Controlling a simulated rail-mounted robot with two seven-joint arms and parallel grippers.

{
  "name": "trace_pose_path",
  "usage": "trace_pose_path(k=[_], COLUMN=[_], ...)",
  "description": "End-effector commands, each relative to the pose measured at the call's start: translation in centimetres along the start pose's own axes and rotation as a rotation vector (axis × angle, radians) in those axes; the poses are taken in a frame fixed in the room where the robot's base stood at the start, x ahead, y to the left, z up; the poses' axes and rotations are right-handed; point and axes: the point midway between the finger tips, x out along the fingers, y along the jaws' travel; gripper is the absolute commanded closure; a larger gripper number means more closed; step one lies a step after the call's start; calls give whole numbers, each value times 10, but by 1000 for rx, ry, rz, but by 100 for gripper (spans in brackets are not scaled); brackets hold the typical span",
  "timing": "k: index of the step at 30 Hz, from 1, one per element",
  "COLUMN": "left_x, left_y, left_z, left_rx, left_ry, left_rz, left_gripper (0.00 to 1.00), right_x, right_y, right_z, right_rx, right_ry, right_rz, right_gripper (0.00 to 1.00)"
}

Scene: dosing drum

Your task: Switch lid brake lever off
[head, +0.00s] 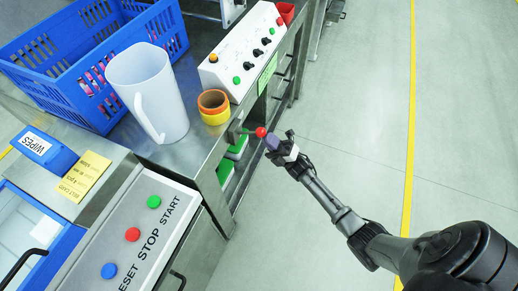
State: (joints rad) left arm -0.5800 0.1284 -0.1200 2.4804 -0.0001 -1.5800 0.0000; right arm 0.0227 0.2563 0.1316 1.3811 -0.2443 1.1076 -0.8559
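A lever with a red ball knob (261,132) sticks out from the front edge of the steel bench, on a short dark-green rod; I take it to be the lid brake lever. My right gripper (272,143) comes in from the lower right, with its purple-grey fingertip end right beside the knob. The fingertips overlap or nearly touch the knob; I cannot tell whether they make contact. The gap between the fingers is too small to make out. My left gripper is not in view.
A white control box (240,50) with knobs and buttons, orange and yellow rings (214,107), a white jug (148,90) and a blue crate (40,50) stand on the bench. A START/STOP/RESET panel (135,240) is in front. The floor at right is clear.

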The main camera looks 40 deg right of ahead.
Motion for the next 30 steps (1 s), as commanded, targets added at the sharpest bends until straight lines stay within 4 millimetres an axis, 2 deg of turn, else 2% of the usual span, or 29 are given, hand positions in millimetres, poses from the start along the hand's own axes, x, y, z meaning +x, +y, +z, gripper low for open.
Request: trace_pose_path(k=[15, 19, 23, 27, 30], left_x=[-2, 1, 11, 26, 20], left_y=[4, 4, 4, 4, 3], left_z=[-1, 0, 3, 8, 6], left_rx=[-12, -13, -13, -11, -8], left_ry=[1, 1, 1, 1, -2], left_rz=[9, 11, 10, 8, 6], left_gripper=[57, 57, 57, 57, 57], right_x=[4, -1, -17, -43, -61], right_y=[2, 0, -4, -10, -7], right_z=[0, -1, -2, -5, -4], right_rx=[0, 1, 5, 11, 12], right_ry=[4, 4, 6, 10, 7], right_rz=[-3, -3, -7, -11, -13], right_gripper=[100, 100, 100, 100, 100])
